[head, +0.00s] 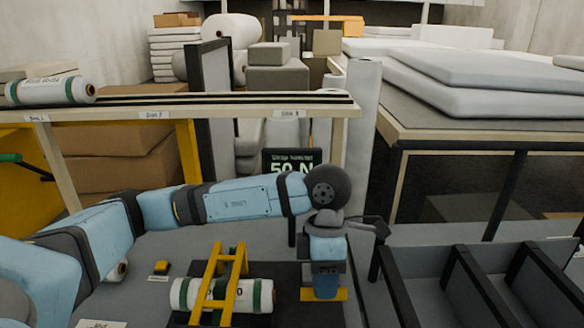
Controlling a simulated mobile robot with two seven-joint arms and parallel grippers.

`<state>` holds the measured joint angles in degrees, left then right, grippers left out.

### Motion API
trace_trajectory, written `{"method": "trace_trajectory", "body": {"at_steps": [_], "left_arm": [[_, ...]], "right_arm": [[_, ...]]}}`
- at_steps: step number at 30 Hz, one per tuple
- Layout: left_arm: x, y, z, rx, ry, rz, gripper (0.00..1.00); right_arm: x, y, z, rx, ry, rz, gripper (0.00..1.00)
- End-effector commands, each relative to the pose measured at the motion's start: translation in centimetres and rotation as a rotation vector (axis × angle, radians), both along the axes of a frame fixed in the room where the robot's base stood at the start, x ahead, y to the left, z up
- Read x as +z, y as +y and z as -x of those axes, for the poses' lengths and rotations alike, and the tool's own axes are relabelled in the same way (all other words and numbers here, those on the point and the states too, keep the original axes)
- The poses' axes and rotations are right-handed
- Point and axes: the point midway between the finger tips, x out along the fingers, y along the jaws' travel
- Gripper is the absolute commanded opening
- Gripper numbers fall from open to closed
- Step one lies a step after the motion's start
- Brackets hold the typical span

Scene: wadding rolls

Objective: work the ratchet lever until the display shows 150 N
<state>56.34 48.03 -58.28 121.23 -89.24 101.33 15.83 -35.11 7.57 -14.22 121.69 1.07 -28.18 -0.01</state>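The display (284,161) stands behind my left arm and reads "50 N"; the arm covers its lower part. A white roll with green bands (262,294) lies on a dark base, under a yellow frame (215,268). My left gripper (326,288) points down just right of the roll, at a yellow bar (340,295) that may be the ratchet lever. The gripper hides the bar's middle, and I cannot tell whether its fingers are shut on it. My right gripper is not in view.
A small yellow block (161,267) sits left of the roll. Dark divided bins (455,283) stand at the right. A shelf (255,109) with a wrapped roll (50,91) on its left end crosses behind my arm. A table with white pads (470,82) stands at the back right.

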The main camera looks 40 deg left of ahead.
Motion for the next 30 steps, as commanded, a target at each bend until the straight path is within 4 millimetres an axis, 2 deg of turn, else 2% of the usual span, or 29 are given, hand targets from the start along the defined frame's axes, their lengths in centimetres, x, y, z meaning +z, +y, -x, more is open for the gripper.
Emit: {"method": "trace_trajectory", "body": {"at_steps": [3, 6, 15, 30], "left_arm": [[-0.8, -0.2, 0.2, -0.001, 0.001, 0.000, 0.28], [-1.4, -0.3, 0.5, -0.001, 0.001, 0.001, 0.28], [-3.0, -0.8, 1.0, -0.001, 0.001, 0.000, 0.28], [-5.7, -1.5, 2.1, -0.001, 0.001, 0.000, 0.28]], "right_arm": [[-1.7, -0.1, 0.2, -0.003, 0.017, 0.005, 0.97], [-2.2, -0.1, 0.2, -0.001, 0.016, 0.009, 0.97], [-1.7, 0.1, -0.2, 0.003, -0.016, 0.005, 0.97], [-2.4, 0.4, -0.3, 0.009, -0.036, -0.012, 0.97]]}}
